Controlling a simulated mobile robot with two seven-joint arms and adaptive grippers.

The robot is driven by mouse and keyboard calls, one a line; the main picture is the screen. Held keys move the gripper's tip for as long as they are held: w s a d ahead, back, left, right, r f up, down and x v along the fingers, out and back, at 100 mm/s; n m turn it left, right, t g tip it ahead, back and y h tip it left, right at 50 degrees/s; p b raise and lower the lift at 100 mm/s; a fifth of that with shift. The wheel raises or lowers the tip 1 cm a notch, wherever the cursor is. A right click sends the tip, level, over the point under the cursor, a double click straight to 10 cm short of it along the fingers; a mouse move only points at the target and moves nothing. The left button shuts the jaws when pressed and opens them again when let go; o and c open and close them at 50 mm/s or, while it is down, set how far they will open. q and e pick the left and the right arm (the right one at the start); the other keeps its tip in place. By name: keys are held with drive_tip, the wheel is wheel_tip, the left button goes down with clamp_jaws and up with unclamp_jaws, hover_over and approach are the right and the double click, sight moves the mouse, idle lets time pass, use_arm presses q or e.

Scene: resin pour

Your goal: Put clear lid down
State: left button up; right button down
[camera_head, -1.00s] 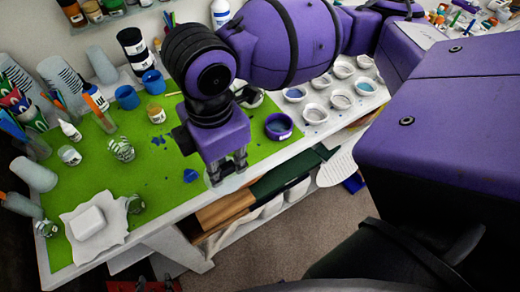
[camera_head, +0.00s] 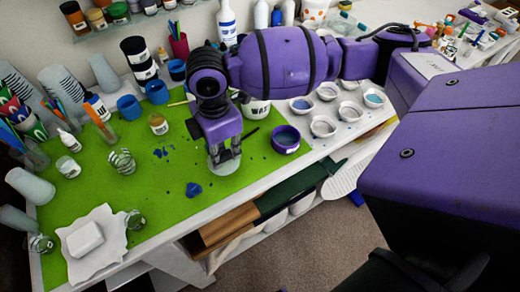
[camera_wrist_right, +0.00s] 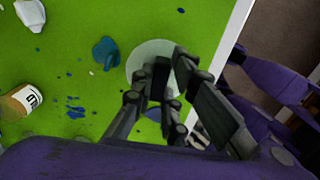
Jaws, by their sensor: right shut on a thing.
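The clear lid (camera_head: 226,166) is a round, see-through disc at the green mat's front edge in the head view. It also shows in the right wrist view (camera_wrist_right: 143,55), partly hidden behind the fingers. My right gripper (camera_head: 224,160) points down at the lid and is shut on it. In the right wrist view its dark fingers (camera_wrist_right: 165,85) cover the lid's middle. Whether the lid touches the mat is hard to tell. My left gripper is not in view.
The green mat (camera_head: 190,230) has blue resin spills (camera_head: 193,189) left of the lid. A purple bowl (camera_head: 286,139) stands to the right, and an amber jar (camera_head: 158,123) behind left. White cups (camera_head: 323,126) line the right. Free mat lies between the lid and the white block (camera_head: 85,238).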

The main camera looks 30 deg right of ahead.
sight(224, 154)
wheel_tip(224, 154, down, 3)
drive_tip(key=shift+s+r, duration=0.1)
drive_tip(key=c, duration=1.7)
unclamp_jaws()
drive_tip(key=shift+c, duration=0.2)
